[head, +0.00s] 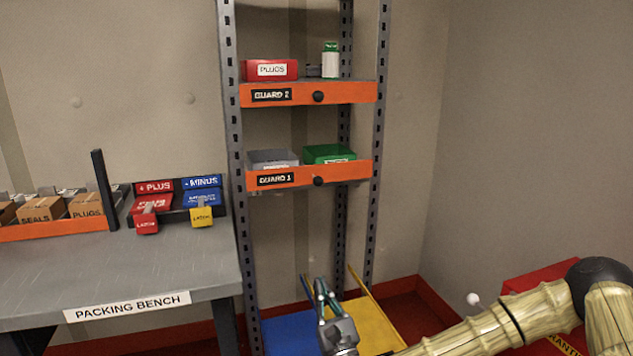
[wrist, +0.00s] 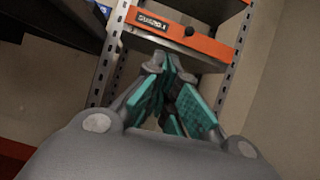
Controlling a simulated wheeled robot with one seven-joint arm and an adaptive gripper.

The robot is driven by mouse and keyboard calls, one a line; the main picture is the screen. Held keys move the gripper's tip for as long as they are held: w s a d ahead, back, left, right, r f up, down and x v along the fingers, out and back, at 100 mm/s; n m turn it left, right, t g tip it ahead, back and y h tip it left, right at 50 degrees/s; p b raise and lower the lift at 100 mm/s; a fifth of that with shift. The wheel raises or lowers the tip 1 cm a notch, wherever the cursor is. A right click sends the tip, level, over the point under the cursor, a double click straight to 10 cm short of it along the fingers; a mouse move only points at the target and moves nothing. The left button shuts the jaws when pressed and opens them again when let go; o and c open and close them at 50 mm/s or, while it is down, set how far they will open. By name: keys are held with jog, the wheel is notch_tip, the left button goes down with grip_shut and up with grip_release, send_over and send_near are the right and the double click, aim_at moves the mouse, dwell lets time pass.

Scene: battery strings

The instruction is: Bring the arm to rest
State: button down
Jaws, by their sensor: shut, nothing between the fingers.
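My gripper (head: 322,292) is in front of the lower part of the shelf rack in the head view, below the shelf marked GUARD 1. Its teal-padded fingers are together with nothing between them. In the wrist view my gripper (wrist: 172,68) points toward the rack, with the orange GUARD 1 front beyond the fingertips. My arm reaches in from the lower right of the head view.
The rack holds orange-fronted shelves, GUARD 1 (head: 345,173) and GUARD 2 (head: 350,92), with bins on them. Blue (head: 290,335) and yellow (head: 375,325) panels lie low behind my gripper. The packing bench (head: 130,265) stands left, a red box (head: 540,275) right.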

jog(key=s+a+f+n+g+y, duration=0.1)
jog(key=s+a+f+n+g, duration=0.2)
jog(key=f, duration=0.4)
jog(key=s+a+f+n+g, duration=0.1)
jog(key=s+f+n+g, duration=0.2)
jog(key=s+f+n, duration=0.3)
jog(key=s+a+f+n+g+y, duration=0.1)
jog(key=s+a+f+n+g, duration=0.2)
jog(key=f, duration=0.5)
jog(key=s+d+f+n+g+h, duration=0.2)
jog(key=s+d+f+n+g, duration=0.25)
jog(key=s+f, duration=0.35)
jog(key=s+d+f+n+g+h, duration=0.2)
jog(key=s+d+f+n+g, duration=0.1)
jog(key=s+d+f+n, duration=0.4)
jog(key=s+d+f+n+g+h, duration=0.2)
jog(key=s+d+n+g+h, duration=0.15)
jog(key=s+d, duration=0.5)
jog(key=s+d+f+n+g+h, duration=0.2)
jog(key=s+d+n+h, duration=0.15)
jog(key=s+d, duration=0.45)
notch_tip(320, 180, up, 20)
jog(key=y+p, duration=0.1)
jog(key=p, duration=1.8)
jog(key=shift+w+d+f+p, duration=0.2)
jog(key=shift+w+d+p, duration=0.15)
jog(key=shift+w, duration=0.1)
